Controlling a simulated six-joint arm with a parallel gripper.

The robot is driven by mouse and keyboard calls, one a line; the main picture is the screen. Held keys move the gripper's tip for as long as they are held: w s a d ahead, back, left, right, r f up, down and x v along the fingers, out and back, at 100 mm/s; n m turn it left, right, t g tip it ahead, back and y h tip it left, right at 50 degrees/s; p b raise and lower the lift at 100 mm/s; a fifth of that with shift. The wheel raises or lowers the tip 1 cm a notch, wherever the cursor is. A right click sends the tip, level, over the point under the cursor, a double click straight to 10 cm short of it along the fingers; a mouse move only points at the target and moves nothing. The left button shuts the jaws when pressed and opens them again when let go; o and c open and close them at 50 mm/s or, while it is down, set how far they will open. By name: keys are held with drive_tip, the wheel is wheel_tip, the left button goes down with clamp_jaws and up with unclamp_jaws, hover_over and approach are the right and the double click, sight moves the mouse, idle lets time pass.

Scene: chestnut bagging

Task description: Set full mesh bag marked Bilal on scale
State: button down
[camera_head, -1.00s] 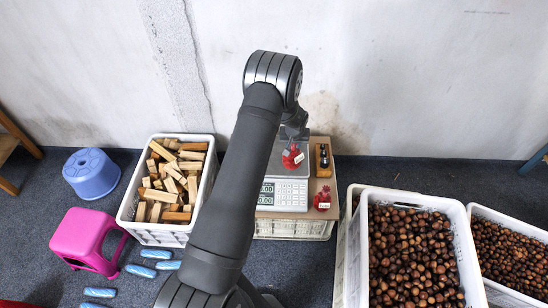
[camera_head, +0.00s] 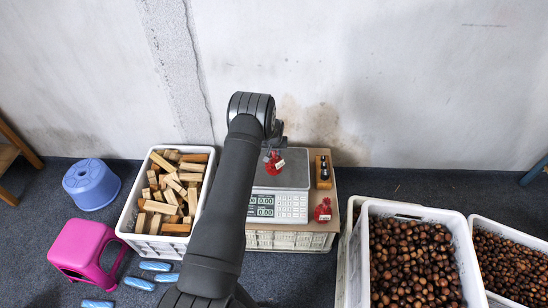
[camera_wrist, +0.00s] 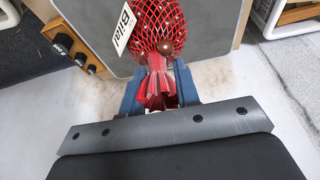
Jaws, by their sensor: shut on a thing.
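My gripper (camera_wrist: 157,88) is shut on the gathered red neck of a full mesh bag (camera_wrist: 160,24). The bag's white label reads Bilal, and brown chestnuts show through the red net. In the head view the bag (camera_head: 275,163) is over the grey plate of the scale (camera_head: 292,177), towards its left side. The scale's displays appear to read 0.00; whether the bag touches the plate cannot be told. The grey plate also lies behind the bag in the wrist view (camera_wrist: 205,22). My arm hides part of the scale's left side.
A second red bag (camera_head: 323,210) with a label stands right of the scale. A wooden holder with dark pieces (camera_head: 323,172) is behind it. A crate of wood blocks (camera_head: 147,242) is left; chestnut crates (camera_head: 409,209) are right. Stools stand far left.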

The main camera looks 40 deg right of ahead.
sight(274, 157)
drive_tip(key=shift+f, duration=2.05)
drive_tip(key=c, duration=1.1)
unclamp_jaws()
drive_tip(key=shift+f, duration=0.1)
drive_tip(key=v, duration=1.2)
drive_tip(key=x, duration=1.1)
drive_tip(key=shift+w+d+f, duration=0.1)
drive_tip(key=shift+w+f, duration=0.05)
drive_tip(key=shift+f, duration=0.25)
